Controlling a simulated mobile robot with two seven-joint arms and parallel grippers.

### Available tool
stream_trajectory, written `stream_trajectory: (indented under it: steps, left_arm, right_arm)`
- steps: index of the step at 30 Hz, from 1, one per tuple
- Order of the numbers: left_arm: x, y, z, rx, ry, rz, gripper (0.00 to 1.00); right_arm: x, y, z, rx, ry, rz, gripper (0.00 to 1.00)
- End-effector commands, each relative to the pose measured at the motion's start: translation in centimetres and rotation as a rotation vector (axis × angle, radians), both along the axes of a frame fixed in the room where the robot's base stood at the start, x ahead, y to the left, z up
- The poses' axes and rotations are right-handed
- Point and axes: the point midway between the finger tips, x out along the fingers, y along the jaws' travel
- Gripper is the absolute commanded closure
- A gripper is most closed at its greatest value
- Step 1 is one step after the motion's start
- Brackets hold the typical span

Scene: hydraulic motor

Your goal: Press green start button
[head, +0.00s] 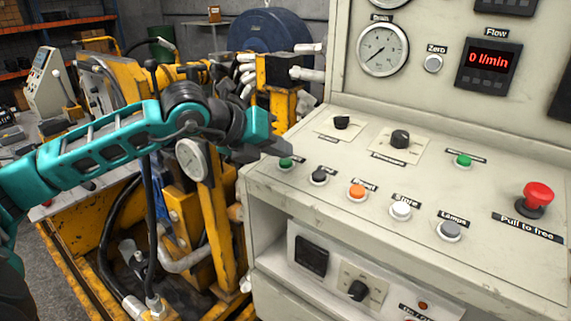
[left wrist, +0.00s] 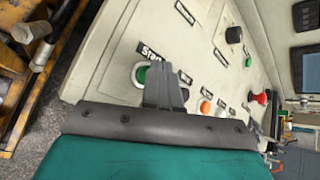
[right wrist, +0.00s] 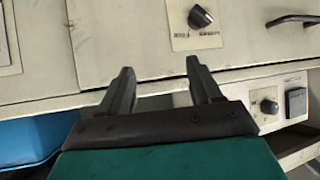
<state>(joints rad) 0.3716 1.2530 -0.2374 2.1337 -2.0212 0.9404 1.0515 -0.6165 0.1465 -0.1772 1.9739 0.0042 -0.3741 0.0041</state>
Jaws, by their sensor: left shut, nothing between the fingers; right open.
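The green start button (head: 285,164) sits at the left end of the front row on the sloping control panel. My left gripper (head: 284,148) is shut and empty, its fingertips just above the button in the head view; I cannot tell whether they touch. In the left wrist view the closed fingers (left wrist: 164,54) partly cover the button (left wrist: 141,75) and its "Start" label. My right gripper (right wrist: 158,68) is open and empty in the right wrist view, facing a beige panel front with a black knob (right wrist: 200,17). It is not in the head view.
The panel also has black (head: 319,175), orange (head: 357,192), white (head: 401,210) and grey (head: 449,230) buttons, another green button (head: 463,160), two knobs and a red mushroom button (head: 538,196). Yellow machinery (head: 205,220) with hoses stands left of the console. The flow display (head: 488,60) reads 0 l/min.

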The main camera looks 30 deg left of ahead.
Motion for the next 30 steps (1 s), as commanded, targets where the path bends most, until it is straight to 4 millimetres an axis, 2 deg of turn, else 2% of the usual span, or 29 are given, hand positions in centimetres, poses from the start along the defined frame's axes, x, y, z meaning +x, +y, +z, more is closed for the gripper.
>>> stream_trajectory:
  steps: [30]
  left_arm:
    - [0.11,0.02,-0.60,0.000,0.000,0.000,1.00]
  right_arm:
    - [0.01,0.07,-0.77,0.003,-0.001,-0.002,0.36]
